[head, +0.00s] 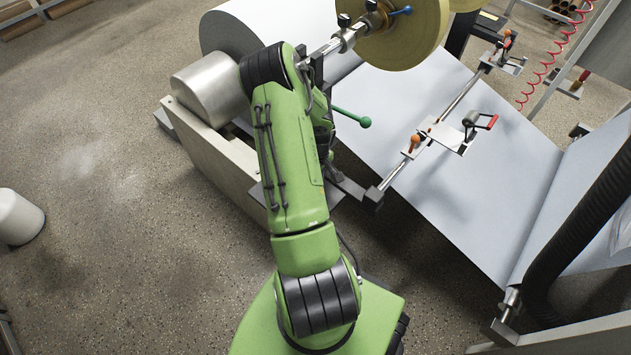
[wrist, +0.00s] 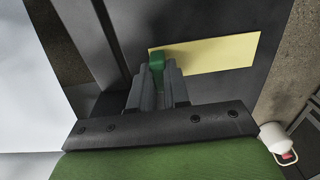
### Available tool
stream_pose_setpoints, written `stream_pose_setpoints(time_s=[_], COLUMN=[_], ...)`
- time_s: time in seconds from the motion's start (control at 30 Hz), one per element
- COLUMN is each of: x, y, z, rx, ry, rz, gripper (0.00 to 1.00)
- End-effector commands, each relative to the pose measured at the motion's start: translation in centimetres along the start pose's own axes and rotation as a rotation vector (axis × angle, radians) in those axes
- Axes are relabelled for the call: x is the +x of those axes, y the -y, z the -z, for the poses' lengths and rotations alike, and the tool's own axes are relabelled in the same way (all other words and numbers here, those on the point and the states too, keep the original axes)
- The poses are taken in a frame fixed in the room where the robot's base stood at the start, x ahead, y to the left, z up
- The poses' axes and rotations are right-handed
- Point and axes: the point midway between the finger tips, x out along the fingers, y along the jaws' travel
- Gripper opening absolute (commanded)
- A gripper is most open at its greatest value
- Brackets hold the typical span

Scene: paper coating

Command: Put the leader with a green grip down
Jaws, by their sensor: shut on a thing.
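In the wrist view my gripper (wrist: 158,84) is shut on the green grip (wrist: 157,61), a small green block between its grey fingertips. The leader (wrist: 215,55) is a flat pale yellow strip reaching right from the grip. It shows over a dark flat surface (wrist: 215,87); I cannot tell whether it touches that surface. In the head view my green arm hides the gripper, the leader and its grip.
A large white paper roll (head: 232,28) and a metal roller (head: 208,83) stand by my arm. A green-knobbed lever (head: 352,117) sticks out right of it. A rail with clamps (head: 438,137) crosses the white sheet (head: 480,190). Floor at left is mostly clear.

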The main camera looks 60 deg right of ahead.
Motion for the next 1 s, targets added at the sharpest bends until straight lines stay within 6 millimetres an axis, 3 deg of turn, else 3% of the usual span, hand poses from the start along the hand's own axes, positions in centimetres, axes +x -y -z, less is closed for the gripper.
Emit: stream_pose_setpoints(time_s=[0.27,0.3,0.47,0.77,0.87,1.0], x=[0.2,0.2,0.1,-0.2,-1.7,-5.6], y=[-0.1,-0.1,-0.1,-0.1,-0.1,-0.1], z=[0.0,0.0,0.0,0.0,0.1,0.1], rx=[0.0,0.0,0.0,0.0,0.0,0.0], ry=[-0.002,-0.001,-0.001,-0.001,-0.003,-0.005], rz=[-0.002,-0.001,-0.002,-0.002,-0.003,-0.005], gripper=[0.0,0.17,0.41,0.41,0.41,0.41])
